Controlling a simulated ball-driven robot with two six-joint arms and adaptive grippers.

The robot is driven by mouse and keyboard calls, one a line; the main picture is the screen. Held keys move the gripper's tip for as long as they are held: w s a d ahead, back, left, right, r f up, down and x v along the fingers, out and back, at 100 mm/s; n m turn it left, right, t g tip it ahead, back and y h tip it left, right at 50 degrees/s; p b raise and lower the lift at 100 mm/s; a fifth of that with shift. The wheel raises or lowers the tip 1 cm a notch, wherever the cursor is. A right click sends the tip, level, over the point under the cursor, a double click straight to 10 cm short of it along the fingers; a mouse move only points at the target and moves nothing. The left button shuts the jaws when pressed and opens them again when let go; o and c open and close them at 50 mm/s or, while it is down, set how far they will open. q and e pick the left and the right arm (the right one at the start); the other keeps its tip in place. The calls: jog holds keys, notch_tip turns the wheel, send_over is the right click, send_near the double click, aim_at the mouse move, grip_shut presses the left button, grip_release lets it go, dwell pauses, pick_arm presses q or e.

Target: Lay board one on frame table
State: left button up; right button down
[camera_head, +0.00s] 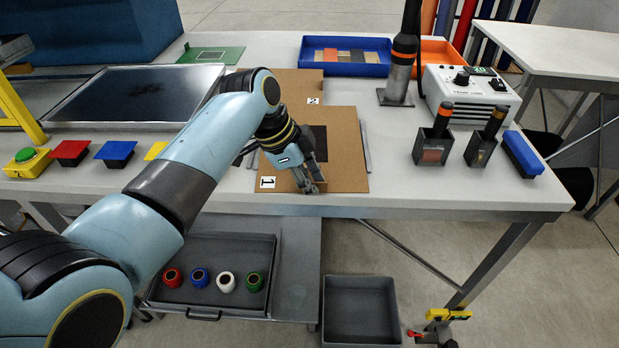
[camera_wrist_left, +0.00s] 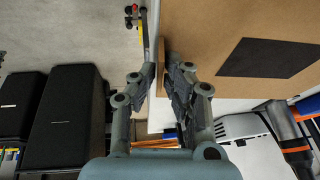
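Board one (camera_head: 345,150) is a brown sheet labelled "1" with a dark square in its middle. It lies flat along the front edge of the long grey table, and it fills the upper right of the left wrist view (camera_wrist_left: 220,30). The arm and fingers hide part of the board. No surface is labelled as the frame table; a dark grey-framed panel (camera_head: 140,95) lies at left. My right gripper is out of view.
Board two (camera_head: 285,82) lies behind board one. A blue tray (camera_head: 345,68), a soldering station (camera_head: 470,93) and tool holders (camera_head: 433,148) stand at back and right. Coloured switches (camera_head: 115,152) line the left front. Below are a tray of rings (camera_head: 262,250) and an empty bin (camera_head: 360,310).

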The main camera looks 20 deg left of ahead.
pick_arm(q)
jog(key=o, duration=0.4)
jog(key=shift+c, duration=0.2)
jog(key=v, duration=1.2)
jog(key=s+a+f+n+g+b, duration=0.1)
jog(key=s+f+g+b, duration=0.15)
jog(key=s+f, duration=0.7)
jog(key=s+a+f+n+g+y+b, duration=0.15)
jog(key=s+f+b, duration=0.25)
jog(key=f, duration=1.1)
jog(key=s+a+f+n+g+b, duration=0.1)
jog(key=s+f+n+b, duration=0.15)
jog(key=s+f, duration=0.75)
jog(key=s+a+f+n+t+y+b, duration=0.1)
jog(key=s+a+f+n+b, duration=0.2)
jog(key=s+f, duration=0.8)
jog(key=s+a+f+n+t+y+b, duration=0.2)
jog(key=s+a+f+n, duration=0.2)
jog(key=s+f, duration=0.8)
notch_tip(320, 180, down, 2)
jog(key=shift+a+f+n+b, duration=0.2)
jog(key=shift+a+n+b, duration=0.2)
jog(key=shift+n, duration=0.6)
